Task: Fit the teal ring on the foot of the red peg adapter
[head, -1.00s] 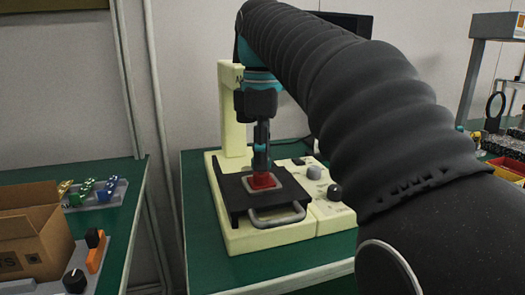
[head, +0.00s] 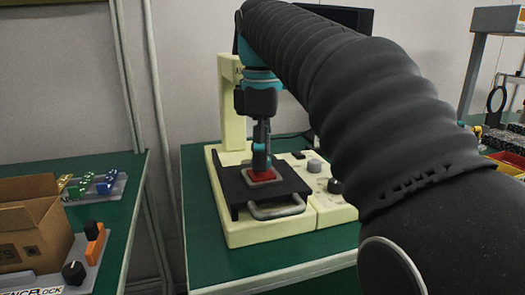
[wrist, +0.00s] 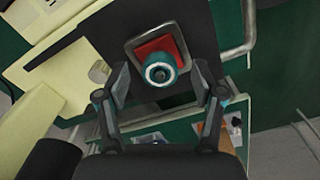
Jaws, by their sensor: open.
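The red peg adapter (head: 264,176) sits in a grey square frame on the black plate of a pale yellow machine. In the wrist view its red base (wrist: 147,51) shows inside the frame. The teal ring (wrist: 153,82) is around the adapter's grey peg, low over the red base. Whether it is fully seated cannot be told from above. My gripper (wrist: 162,78) points down over the adapter, open, with one finger on each side of the ring and apart from it. In the head view my gripper (head: 261,165) hides the ring.
The pale yellow machine (head: 262,236) has a column behind my gripper and knobs (head: 314,166) at right. A metal loop handle (head: 278,212) sticks out in front of the black plate. A cardboard box (head: 35,240) and a tray of coloured pieces stand on the left table.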

